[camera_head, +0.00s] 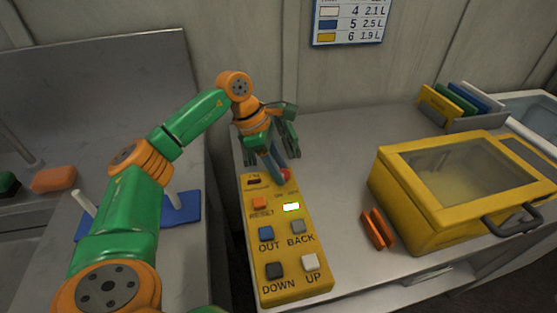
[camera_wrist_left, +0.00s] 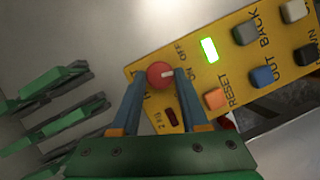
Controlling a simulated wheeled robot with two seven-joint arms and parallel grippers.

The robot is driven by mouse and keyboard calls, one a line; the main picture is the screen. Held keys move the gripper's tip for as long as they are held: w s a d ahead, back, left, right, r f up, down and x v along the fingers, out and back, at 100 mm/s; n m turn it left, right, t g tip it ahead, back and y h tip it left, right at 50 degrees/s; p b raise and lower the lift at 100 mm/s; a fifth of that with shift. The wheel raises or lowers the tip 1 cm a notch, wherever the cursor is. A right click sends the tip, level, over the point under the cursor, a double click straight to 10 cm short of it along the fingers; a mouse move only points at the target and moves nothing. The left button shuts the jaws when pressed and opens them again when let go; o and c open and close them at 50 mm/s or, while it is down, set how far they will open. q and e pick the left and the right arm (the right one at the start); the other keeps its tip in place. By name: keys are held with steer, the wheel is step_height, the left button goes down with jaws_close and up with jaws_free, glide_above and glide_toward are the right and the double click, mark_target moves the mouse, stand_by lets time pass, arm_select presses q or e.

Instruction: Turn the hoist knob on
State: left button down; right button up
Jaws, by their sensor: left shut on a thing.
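The yellow hoist control box (camera_head: 290,252) lies on the grey bench, with the red hoist knob (camera_head: 286,174) at its far end. My left gripper (camera_head: 282,170) reaches down over that end and partly hides the knob. In the left wrist view the round red knob (camera_wrist_left: 160,75) sits between the two blue fingers of my left gripper (camera_wrist_left: 158,78), which is shut on it. A display window (camera_wrist_left: 209,50) on the box glows green. My right gripper is out of view.
The box also carries an orange RESET button (camera_head: 260,203) and OUT, BACK, DOWN and UP buttons. A yellow case (camera_head: 420,222) with a window stands to the right, with orange pieces (camera_head: 378,228) beside it.

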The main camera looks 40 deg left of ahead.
mark_target(269, 177)
arm_select(q)
steer(key=shift+w+m+g+p, duration=0.15)
steer(key=shift+m+g+p, duration=0.6)
steer(key=shift+m, duration=0.75)
steer(key=shift+h, duration=0.3)
steer(key=shift+c, duration=2.1)
jaws_free()
steer(key=v, duration=0.7)
